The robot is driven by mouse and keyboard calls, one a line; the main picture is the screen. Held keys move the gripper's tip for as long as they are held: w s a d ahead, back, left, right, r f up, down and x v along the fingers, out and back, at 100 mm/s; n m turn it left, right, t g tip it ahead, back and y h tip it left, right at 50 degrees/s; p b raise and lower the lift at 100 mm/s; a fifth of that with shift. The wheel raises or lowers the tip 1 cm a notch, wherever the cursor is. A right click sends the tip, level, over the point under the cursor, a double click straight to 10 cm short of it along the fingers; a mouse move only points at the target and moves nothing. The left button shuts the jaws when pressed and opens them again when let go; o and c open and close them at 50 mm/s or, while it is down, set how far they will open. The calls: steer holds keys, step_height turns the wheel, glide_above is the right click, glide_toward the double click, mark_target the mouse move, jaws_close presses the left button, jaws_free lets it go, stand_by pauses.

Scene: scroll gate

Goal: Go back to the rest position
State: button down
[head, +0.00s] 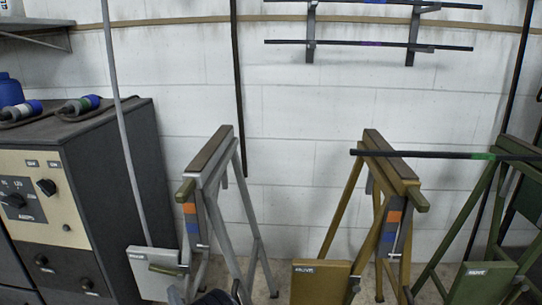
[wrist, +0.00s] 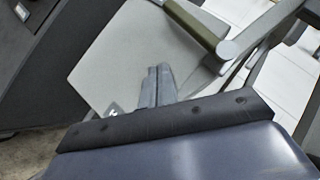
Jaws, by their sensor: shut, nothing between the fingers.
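My gripper (wrist: 158,84) shows in the wrist view with its two narrow grey fingers together and nothing between them. It points at the pale grey panel (wrist: 98,62) of the grey trestle; whether it touches the panel I cannot tell. An olive handle (wrist: 197,27) is just beyond the fingertips to the upper right. In the head view the grey trestle (head: 222,185) stands left of centre with its grey panel (head: 150,277) at the lower left. A dark part of my arm shows at the bottom edge there; the fingers are hard to make out.
A dark cabinet (head: 135,170) with a control panel stands at the left. A brown trestle (head: 338,220) and a green trestle (head: 478,225) stand to the right. A black bar (head: 440,154) lies across these two. Two wall bars (head: 350,43) hang above. A grey pole (head: 122,120) leans beside the cabinet.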

steer(key=shift+d+f+n+g, duration=0.2)
steer(key=shift+d+n+g, duration=0.6)
steer(key=shift+n, duration=0.4)
steer(key=shift+a, duration=0.1)
steer(key=shift+a, duration=0.1)
